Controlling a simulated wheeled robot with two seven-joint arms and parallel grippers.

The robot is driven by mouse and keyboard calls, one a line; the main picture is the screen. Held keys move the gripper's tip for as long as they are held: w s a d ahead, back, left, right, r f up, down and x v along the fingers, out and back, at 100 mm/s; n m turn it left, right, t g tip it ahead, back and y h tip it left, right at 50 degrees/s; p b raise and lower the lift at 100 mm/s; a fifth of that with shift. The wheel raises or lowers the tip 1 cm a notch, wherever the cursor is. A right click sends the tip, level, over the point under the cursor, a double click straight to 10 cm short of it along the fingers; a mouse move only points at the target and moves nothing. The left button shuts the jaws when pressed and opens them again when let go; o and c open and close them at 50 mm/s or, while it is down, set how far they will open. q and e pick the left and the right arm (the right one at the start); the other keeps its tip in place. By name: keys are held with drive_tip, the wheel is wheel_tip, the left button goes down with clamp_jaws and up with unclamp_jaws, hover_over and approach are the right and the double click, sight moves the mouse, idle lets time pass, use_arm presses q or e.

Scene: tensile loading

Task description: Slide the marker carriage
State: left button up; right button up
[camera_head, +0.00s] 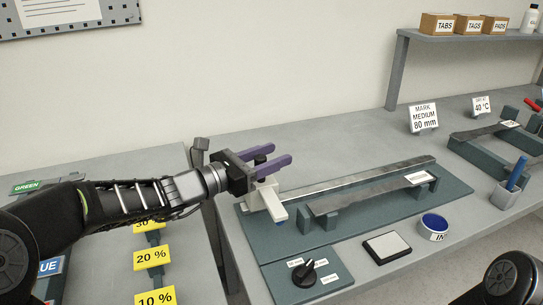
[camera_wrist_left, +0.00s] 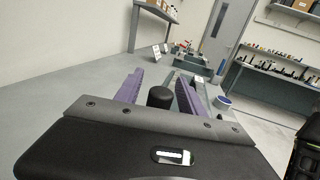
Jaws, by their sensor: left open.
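The marker carriage (camera_head: 268,202) is a white block at the left end of a metal rail (camera_head: 355,178) on a teal base plate (camera_head: 375,226). My left gripper (camera_head: 281,154) is over the carriage, its two purple fingers open and pointing right. A black knob (camera_head: 264,151) stands between the fingers, with a gap on each side in the left wrist view (camera_wrist_left: 160,97). The fingers hide part of the carriage top. A flat grey specimen strip (camera_head: 365,196) lies on supports in front of the rail. My right gripper is not in view.
A sign reading "MARK MEDIUM 80 mm" (camera_head: 423,117) stands behind. The rail right of the carriage is clear.

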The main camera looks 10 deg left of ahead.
use_arm(q)
drive_tip(key=shift+c, duration=0.6)
clamp_jaws()
idle(0.7)
